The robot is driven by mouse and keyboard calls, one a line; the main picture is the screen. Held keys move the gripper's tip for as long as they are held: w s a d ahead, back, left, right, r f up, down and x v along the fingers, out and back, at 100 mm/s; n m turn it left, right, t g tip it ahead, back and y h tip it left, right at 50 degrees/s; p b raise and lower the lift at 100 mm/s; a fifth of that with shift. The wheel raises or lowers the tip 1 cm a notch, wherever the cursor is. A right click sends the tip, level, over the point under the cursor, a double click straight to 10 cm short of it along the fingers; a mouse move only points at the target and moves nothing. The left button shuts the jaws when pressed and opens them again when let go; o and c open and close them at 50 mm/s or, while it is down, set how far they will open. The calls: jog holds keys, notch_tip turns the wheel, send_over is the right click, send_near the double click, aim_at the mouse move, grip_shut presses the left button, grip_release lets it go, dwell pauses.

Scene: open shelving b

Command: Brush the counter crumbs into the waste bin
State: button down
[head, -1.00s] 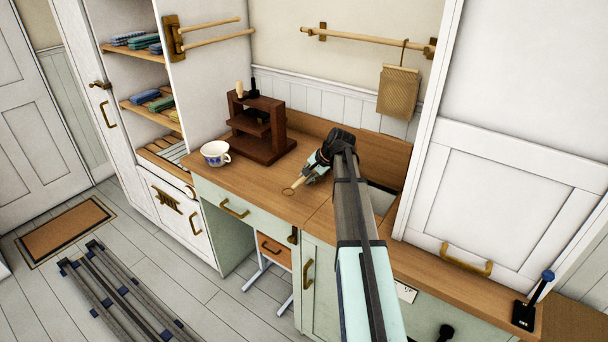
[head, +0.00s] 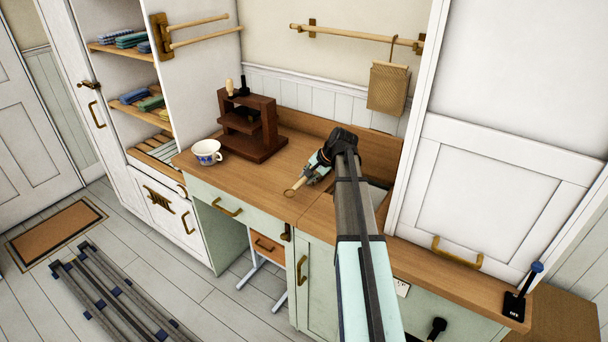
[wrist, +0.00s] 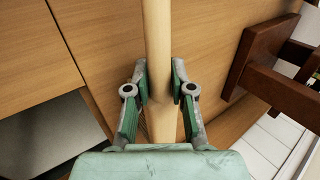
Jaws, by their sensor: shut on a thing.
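My gripper (head: 313,174) is low over the wooden counter (head: 262,178), in front of the wall. It is shut on a pale wooden handle, probably the brush's. The handle's ringed end (head: 290,193) points to the front left in the head view. In the wrist view the handle (wrist: 158,35) runs between the two green fingers of my gripper (wrist: 161,88). The brush head is mostly hidden by the gripper. I cannot make out any crumbs, and no waste bin can be identified.
A blue-and-white cup (head: 207,152) and a dark wooden stand (head: 250,128) are on the counter to the left. A grey recess (head: 377,193) lies right of my gripper, partly behind my arm. A woven holder (head: 388,88) hangs above. The counter's front left is clear.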

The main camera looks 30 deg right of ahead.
jog(key=shift+s+d+p, duration=0.1)
jog(key=shift+s+d, duration=0.45)
jog(key=shift+s, duration=0.35)
jog(key=shift+s+d+p, duration=0.1)
jog(key=shift+s+d, duration=0.45)
jog(key=shift+s, duration=0.35)
jog(key=shift+s+d+p, duration=0.1)
jog(key=shift+s+d, duration=0.45)
jog(key=shift+s, duration=0.35)
jog(key=shift+r, duration=0.1)
